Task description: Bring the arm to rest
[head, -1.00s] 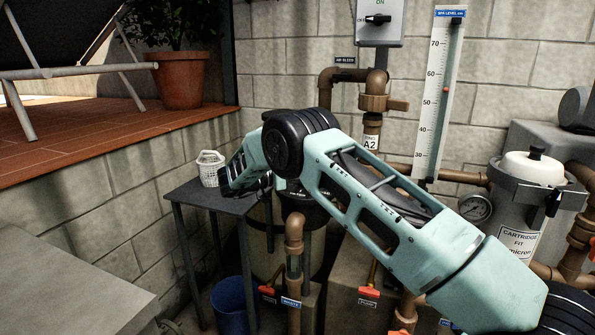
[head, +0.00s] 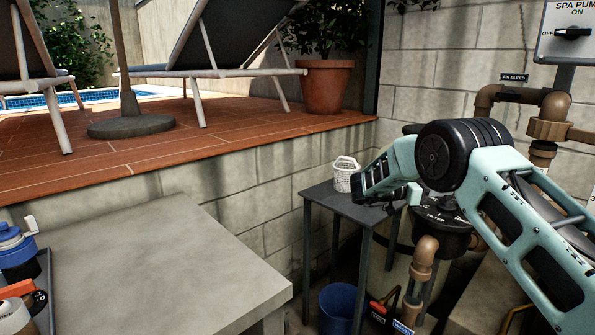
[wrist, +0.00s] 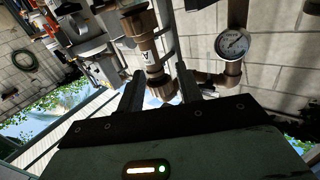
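My arm crosses the right side of the head view, bent at a black joint, with its forward part beside the small dark table (head: 335,200). My gripper (wrist: 160,88) shows in the wrist view, its two dark fingers standing apart with nothing held between them. Brown pipework lies beyond the fingers. In the head view the fingertips cannot be made out.
The filter housing (head: 440,228) and brown pipes (head: 422,262) are just below the arm. A grey bench (head: 150,270) is at left; a blue bucket (head: 338,308) is on the floor.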

